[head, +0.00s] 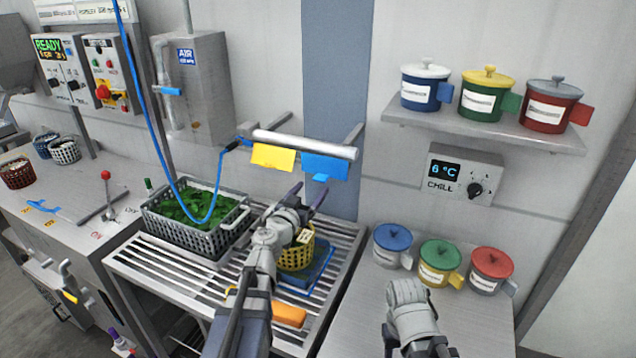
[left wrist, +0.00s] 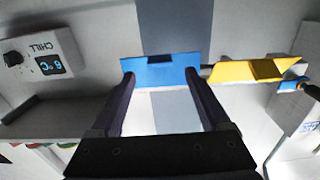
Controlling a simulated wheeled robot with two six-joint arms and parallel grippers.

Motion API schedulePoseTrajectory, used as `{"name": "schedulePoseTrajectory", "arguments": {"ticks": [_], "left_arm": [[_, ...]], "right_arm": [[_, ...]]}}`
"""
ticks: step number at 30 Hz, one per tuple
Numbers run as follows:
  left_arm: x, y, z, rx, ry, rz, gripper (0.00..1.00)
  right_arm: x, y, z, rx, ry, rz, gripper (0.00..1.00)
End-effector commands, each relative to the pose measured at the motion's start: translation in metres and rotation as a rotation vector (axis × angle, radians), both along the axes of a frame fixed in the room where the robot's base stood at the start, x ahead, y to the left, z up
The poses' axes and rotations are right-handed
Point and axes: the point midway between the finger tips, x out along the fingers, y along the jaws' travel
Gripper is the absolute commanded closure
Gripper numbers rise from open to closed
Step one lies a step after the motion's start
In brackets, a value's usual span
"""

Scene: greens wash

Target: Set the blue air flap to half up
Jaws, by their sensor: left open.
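The blue air flap (head: 325,166) hangs below a white horizontal pipe (head: 303,145) on the back wall, with a small tab at its lower edge. The flap also shows in the left wrist view (left wrist: 160,74), just beyond my fingertips. My left gripper (head: 307,191) is open and empty, just below and in front of the flap. In the left wrist view its two dark fingers (left wrist: 160,85) are spread toward the two ends of the flap. I cannot tell whether they touch it. My right arm shows at the bottom, but its jaws do not.
A yellow flap (head: 273,157) hangs left of the blue one. Below are a crate of greens (head: 190,244), a yellow basket (head: 297,256) and a slatted rack (head: 185,273). A blue hose (head: 150,125) hangs at left. Lidded pots stand on a shelf (head: 480,130) and the counter.

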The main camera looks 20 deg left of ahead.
Motion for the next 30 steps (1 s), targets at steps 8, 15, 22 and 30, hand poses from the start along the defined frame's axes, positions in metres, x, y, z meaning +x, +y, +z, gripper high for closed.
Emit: {"name": "schedulePoseTrajectory", "arguments": {"ticks": [8, 15, 22, 30], "left_arm": [[0.046, -0.006, 0.000, 0.000, 0.000, -0.002, 0.20], [0.054, -0.008, 0.000, 0.000, 0.000, 0.000, 0.20], [0.054, -0.008, 0.000, 0.000, 0.000, 0.000, 0.31], [0.054, -0.008, 0.000, 0.000, 0.000, 0.000, 0.62]], "right_arm": [[0.000, 0.000, 0.000, 0.000, 0.000, 0.000, 0.50], [0.000, 0.000, 0.000, 0.000, 0.000, 0.000, 0.50], [0.000, 0.000, 0.000, 0.000, 0.000, 0.000, 0.50], [0.000, 0.000, 0.000, 0.000, 0.000, 0.000, 0.50]]}}
